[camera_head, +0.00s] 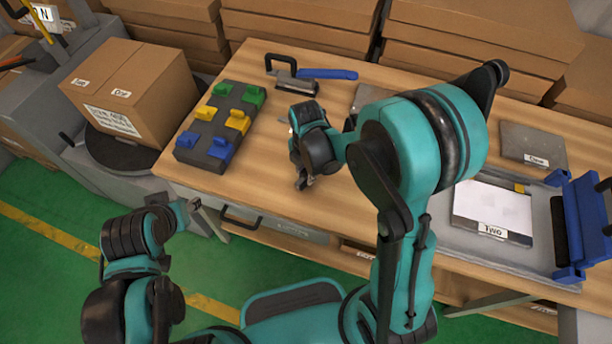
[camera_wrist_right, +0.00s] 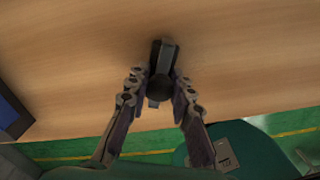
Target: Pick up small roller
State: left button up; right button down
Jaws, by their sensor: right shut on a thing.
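My right gripper (camera_head: 303,183) is low over the front part of the wooden table in the head view. In the right wrist view its two fingers (camera_wrist_right: 160,86) close on a dark thing with a rounded end, which I take to be the small roller (camera_wrist_right: 162,60). Its far end points away from my wrist, over bare wood. In the head view the gripper and my arm mostly hide it. My left gripper (camera_head: 193,204) is off the table's front left edge, small and partly unclear, with nothing visible in it.
A dark tray with green, yellow and blue blocks (camera_head: 218,124) lies on the left. A black-handled tool (camera_head: 297,86) and a blue handle (camera_head: 327,74) lie at the back. A box (camera_head: 128,87) stands left, a white sheet (camera_head: 493,208) right.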

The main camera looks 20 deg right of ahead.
jog(key=shift+r+p, duration=0.3)
jog(key=shift+r, duration=0.25)
jog(key=r, duration=0.1)
jog(key=r+p, duration=0.2)
jog(key=r, duration=0.1)
jog(key=shift+s+d, duration=0.4)
jog(key=s+d+r+p, duration=0.3)
jog(key=s+d+r, duration=0.3)
jog(key=s+d, duration=0.1)
jog(key=shift+s, duration=0.35)
jog(key=shift+d, duration=0.1)
jog(key=c, duration=1.9)
grip_release()
grip_shut()
